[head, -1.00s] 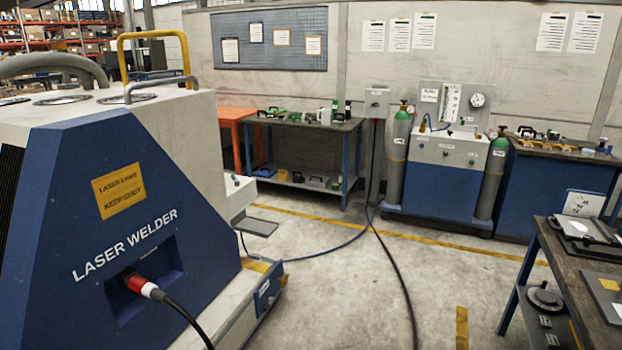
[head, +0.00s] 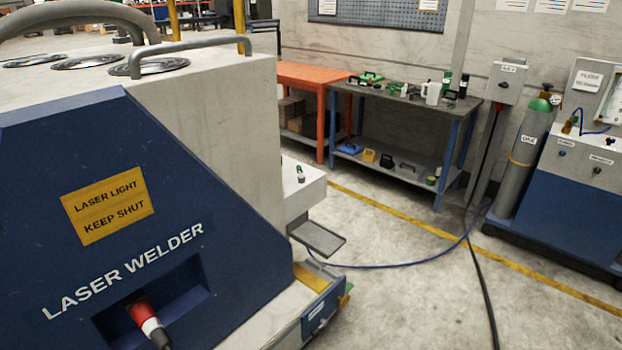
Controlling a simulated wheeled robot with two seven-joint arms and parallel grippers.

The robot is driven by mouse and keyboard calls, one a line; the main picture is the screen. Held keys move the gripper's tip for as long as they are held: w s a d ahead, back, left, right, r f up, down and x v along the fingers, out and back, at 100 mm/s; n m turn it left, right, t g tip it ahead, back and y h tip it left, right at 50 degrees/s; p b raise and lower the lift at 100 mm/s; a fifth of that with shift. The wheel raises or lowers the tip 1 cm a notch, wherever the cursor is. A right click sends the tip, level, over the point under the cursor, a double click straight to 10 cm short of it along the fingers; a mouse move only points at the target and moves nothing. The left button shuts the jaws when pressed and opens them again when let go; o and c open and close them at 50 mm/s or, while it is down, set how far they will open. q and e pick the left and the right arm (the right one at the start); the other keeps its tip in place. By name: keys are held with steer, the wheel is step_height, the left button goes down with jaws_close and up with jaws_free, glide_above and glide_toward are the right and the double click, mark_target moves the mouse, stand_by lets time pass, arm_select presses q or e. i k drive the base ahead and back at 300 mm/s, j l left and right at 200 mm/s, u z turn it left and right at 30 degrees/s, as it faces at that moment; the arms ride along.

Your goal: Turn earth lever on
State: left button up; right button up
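No lever can be made out clearly as the earth lever. The laser welder (head: 150,225) fills the left side, a blue and off-white machine with a yellow warning sign (head: 108,205). A red and white plug (head: 147,320) sits in its recessed socket. Low at its right end is a small blue panel (head: 320,310) with a pale label, too small to read, and a small pale fitting below it. A white ledge (head: 312,185) above carries a small green-topped fitting (head: 300,173). Neither of my grippers is in view.
A grey shelf plate (head: 318,238) juts from the welder's right end. A blue hose and black cable cross the floor (head: 415,290), which is otherwise open. Behind stand an orange table (head: 310,73), a dark workbench (head: 400,95) and a grey gas cylinder (head: 526,160).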

mark_target(301, 178)
steer(key=i+l+u, duration=0.15)
steer(key=i+l, duration=0.45)
steer(key=i+l+z, duration=0.1)
steer(key=i+l, duration=0.35)
steer(key=i, duration=0.2)
